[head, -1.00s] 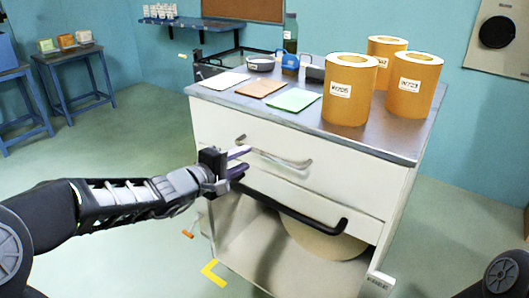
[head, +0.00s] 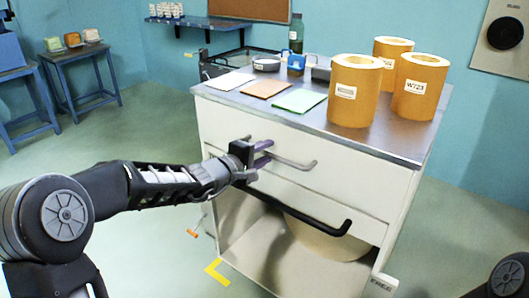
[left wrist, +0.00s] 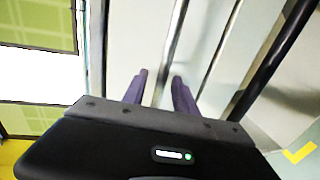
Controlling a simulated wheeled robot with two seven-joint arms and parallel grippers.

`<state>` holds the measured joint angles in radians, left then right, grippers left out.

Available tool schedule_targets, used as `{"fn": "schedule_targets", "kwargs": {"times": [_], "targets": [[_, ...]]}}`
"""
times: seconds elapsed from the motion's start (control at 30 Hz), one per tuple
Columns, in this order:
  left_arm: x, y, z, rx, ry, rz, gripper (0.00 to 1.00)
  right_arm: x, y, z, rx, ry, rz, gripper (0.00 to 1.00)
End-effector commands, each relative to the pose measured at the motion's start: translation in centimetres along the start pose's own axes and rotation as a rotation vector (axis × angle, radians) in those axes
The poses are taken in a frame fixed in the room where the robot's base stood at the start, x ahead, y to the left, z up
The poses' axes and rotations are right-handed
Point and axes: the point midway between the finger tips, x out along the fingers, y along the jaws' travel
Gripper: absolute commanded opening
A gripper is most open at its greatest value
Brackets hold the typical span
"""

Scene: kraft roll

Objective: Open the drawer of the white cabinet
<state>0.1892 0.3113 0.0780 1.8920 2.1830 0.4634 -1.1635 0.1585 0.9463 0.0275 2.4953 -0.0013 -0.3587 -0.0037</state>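The white cabinet (head: 400,200) stands ahead of me, with an upper drawer (head: 340,155) that looks shut. A grey bar handle (head: 297,164) runs across that drawer front. A black handle (head: 300,210) sits lower, above an open compartment. My left gripper (head: 264,154) is at the left part of the grey handle, its purple fingers spread. In the left wrist view the fingers (left wrist: 160,88) are apart, and a thin grey bar seems to pass between them; I cannot tell whether they touch it. My right gripper is out of view.
On the cabinet top stand several orange-brown rolls (head: 354,95), coloured sheets (head: 299,101), a blue item (head: 296,63) and a dark bottle (head: 296,35). A blue side table (head: 80,55) stands far left.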

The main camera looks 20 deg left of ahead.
Motion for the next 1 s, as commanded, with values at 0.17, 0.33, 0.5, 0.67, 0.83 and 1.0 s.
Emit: {"fn": "schedule_targets", "kwargs": {"times": [0.17,0.33,0.5,0.67,0.83,1.0], "targets": [[0.07,-0.02,0.03,0.0,0.0,0.0,0.34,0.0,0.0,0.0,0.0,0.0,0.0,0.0],[0.04,-0.02,0.02,0.0,0.0,0.0,0.25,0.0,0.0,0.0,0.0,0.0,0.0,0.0],[0.03,-0.02,0.02,0.0,0.0,0.0,0.11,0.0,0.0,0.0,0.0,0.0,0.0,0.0],[0.03,-0.03,0.02,0.0,0.0,0.0,0.0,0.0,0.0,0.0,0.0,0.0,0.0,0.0],[0.03,-0.04,0.02,0.0,0.0,-0.001,0.0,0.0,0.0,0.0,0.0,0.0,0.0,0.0],[0.02,-0.05,0.02,0.0,0.0,-0.001,0.0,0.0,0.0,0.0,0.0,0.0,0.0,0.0]]}}
